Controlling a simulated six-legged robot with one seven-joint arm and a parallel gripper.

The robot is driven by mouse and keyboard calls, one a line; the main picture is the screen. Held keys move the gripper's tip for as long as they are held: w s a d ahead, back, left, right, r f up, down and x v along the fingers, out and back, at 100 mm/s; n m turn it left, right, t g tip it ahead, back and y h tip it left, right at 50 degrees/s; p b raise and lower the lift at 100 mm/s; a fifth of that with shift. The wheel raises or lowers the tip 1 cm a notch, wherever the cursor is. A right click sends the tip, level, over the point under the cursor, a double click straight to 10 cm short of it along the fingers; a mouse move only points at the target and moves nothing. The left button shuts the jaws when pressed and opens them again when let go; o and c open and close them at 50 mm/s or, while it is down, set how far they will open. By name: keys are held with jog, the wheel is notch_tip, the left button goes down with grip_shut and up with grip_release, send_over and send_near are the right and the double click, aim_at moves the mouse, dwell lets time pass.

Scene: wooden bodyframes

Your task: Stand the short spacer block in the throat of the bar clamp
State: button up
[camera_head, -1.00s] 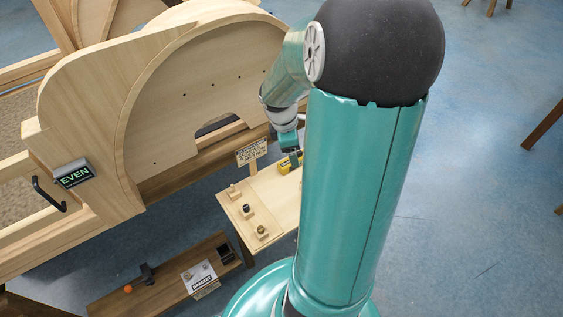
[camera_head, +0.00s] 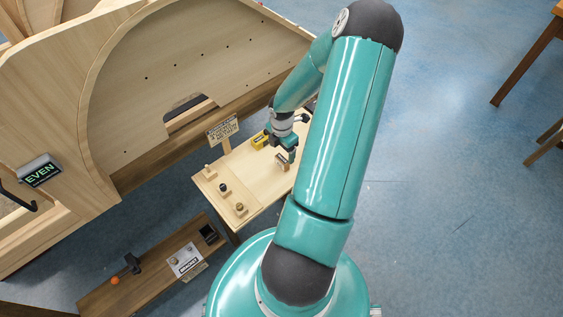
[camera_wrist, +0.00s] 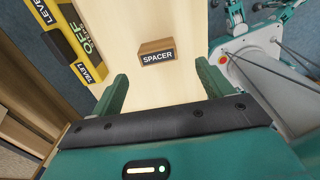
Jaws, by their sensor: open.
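The spacer block (camera_wrist: 157,52) is a small wooden block with a dark "SPACER" label. In the wrist view it sits on the pale table top, ahead of and between my fingertips. In the head view the spacer block (camera_head: 283,164) shows small beside my gripper (camera_head: 287,154). My gripper (camera_wrist: 162,72) is open, with a green finger on each side and nothing held. A dark fixture with an orange knob (camera_head: 132,264), which looks like the bar clamp, stands on the low bench at lower left. Its throat is too small to make out.
A yellow level (camera_wrist: 75,40) lies left of the spacer. Several small pegged blocks (camera_head: 224,188) line the small table's (camera_head: 262,190) near left edge, with a sign (camera_head: 222,130) behind. The low bench (camera_head: 160,283) also holds a labelled box (camera_head: 187,262). A large wooden frame (camera_head: 60,110) stands at left.

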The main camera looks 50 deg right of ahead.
aim_at(282, 158)
jog(key=f, duration=0.7)
jog(key=shift+w+d+f, duration=0.1)
jog(key=shift+d+f, duration=0.05)
jog(key=shift+d, duration=0.05)
jog(key=c, duration=1.1)
jog(key=shift+c, duration=0.2)
